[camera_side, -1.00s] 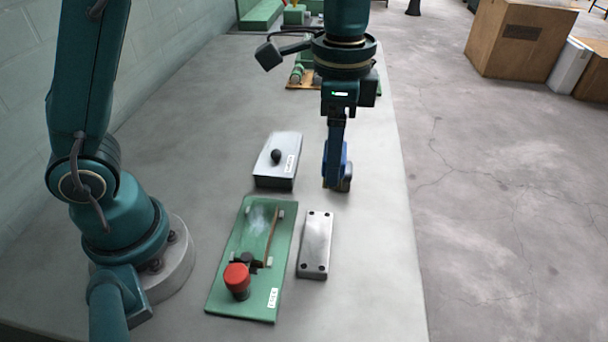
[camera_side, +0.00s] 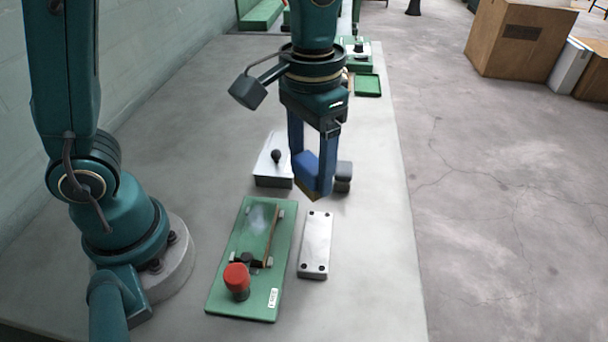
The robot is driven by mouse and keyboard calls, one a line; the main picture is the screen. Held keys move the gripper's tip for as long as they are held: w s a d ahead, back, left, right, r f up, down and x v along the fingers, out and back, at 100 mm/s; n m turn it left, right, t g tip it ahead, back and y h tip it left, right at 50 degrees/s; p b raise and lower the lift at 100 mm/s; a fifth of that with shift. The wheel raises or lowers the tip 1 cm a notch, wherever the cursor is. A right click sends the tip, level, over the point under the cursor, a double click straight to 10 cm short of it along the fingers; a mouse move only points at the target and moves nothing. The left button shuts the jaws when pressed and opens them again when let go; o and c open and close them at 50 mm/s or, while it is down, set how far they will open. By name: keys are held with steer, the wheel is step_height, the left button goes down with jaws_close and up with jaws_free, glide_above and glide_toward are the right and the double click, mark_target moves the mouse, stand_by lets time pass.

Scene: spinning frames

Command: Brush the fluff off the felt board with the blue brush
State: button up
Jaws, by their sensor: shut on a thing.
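My gripper (camera_side: 311,170) is shut on the blue brush (camera_side: 307,166), with one finger on each side of its blue body. The green felt board (camera_side: 225,275) lies in front of the gripper, towards the camera. A pale patch of fluff (camera_side: 259,216) shows on its far half. A red-topped knob (camera_side: 237,277) stands at its near end, and a thin brown strip (camera_side: 272,236) lies along its right side.
A silver metal block (camera_side: 316,245) lies just right of the board. A grey box with a black knob (camera_side: 268,170) stands beyond the board, left of the brush. A dark grey block (camera_side: 344,177) sits behind the gripper to the right. The right table edge is near.

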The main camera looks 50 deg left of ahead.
steer(key=s+a+r+n, duration=0.1)
steer(key=s+a+n, duration=0.1)
steer(key=s+n, duration=0.75)
steer(key=shift+s+d+f, duration=0.1)
steer(key=shift+f, duration=1.25)
steer(key=shift+d+f, duration=0.1)
steer(key=shift+f, duration=1.25)
steer(key=shift+w+a+f, duration=0.2)
steer(key=shift+w+f, duration=0.05)
steer(key=shift+f, duration=0.35)
steer(key=shift+w+a+f, duration=0.2)
steer(key=shift+f, duration=0.4)
steer(key=shift+c, duration=1.3)
steer(key=shift+w+a+f, duration=0.1)
steer(key=shift+w+a, duration=2)
steer(key=shift+w, duration=0.05)
steer(key=shift+s+d, duration=2.55)
step_height(320, 180, up, 2)
steer(key=shift+r, duration=0.1)
step_height(320, 180, up, 6)
